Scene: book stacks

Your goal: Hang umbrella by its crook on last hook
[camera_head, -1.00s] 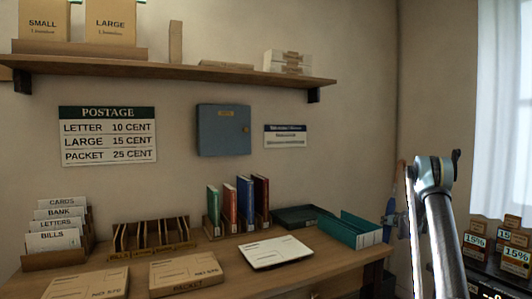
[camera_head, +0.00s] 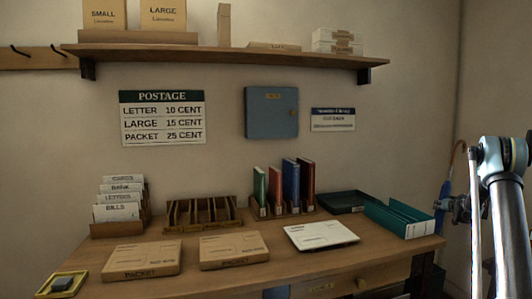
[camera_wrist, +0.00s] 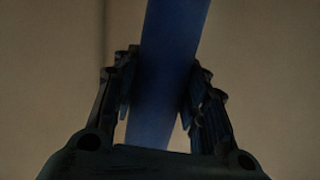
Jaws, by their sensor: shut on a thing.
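The blue umbrella (camera_wrist: 167,65) runs between the two fingers of my gripper (camera_wrist: 160,95) in the wrist view, and the fingers are shut on it. In the head view the umbrella (camera_head: 445,192) is a narrow upright blue shape at the right, with a brown crook (camera_head: 459,148) at its top. My gripper (camera_head: 458,208) is partly hidden there by my arm. A wooden rail (camera_head: 30,60) with dark hooks (camera_head: 58,49) is on the wall at the far upper left, well apart from the umbrella. The rail is cut off by the left edge.
A wooden desk (camera_head: 280,262) holds packets, a file rack, several books and a green tray (camera_head: 392,217). A shelf (camera_head: 230,52) with boxes juts from the wall above. A blue wall cabinet (camera_head: 271,112) hangs between them.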

